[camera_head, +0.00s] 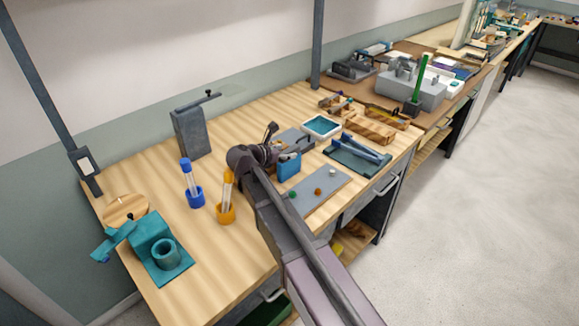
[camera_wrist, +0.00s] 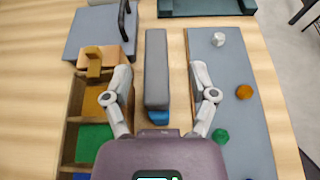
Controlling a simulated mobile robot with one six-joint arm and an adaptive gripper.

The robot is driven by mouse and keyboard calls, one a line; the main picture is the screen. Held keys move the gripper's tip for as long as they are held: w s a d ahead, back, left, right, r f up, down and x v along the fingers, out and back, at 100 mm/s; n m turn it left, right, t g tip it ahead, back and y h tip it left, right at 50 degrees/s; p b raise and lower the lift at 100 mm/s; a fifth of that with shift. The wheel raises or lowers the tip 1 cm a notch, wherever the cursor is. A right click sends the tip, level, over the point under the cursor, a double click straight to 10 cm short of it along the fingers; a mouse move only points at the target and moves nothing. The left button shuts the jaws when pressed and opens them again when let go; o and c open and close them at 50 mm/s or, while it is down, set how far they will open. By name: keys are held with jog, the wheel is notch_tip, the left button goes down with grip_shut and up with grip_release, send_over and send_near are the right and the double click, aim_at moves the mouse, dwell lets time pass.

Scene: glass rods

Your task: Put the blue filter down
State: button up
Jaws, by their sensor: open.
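A blue block (camera_head: 288,166), which I take to be the blue filter, stands upright on the workbench beside my gripper (camera_head: 265,155). In the wrist view, its blue part (camera_wrist: 158,117) shows at the near end of a long grey top (camera_wrist: 157,65). My gripper (camera_wrist: 161,82) is open, with one finger on each side of this piece and a visible gap on both sides. The piece's underside is hidden, so I cannot tell exactly what it rests on.
A grey plate (camera_wrist: 230,75) with white, orange and green pieces lies right of the gripper. A wooden compartment box (camera_wrist: 70,130) stands at left. A grey slab with a black handle (camera_wrist: 90,30) and a dark tray (camera_wrist: 205,8) lie beyond. Blue (camera_head: 195,198) and orange (camera_head: 226,212) rod holders stand left.

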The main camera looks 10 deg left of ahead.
jog(key=shift+w+d+f, duration=0.25)
jog(key=shift+w+f, duration=0.2)
jog(key=shift+w, duration=0.15)
jog(key=shift+w+d+f, duration=0.25)
jog(key=shift+w+f, duration=0.15)
jog(key=shift+w, duration=0.2)
jog(key=shift+s+d+r, duration=0.1)
jog(key=shift+s+r, duration=0.1)
jog(key=shift+w, duration=0.1)
grip_shut()
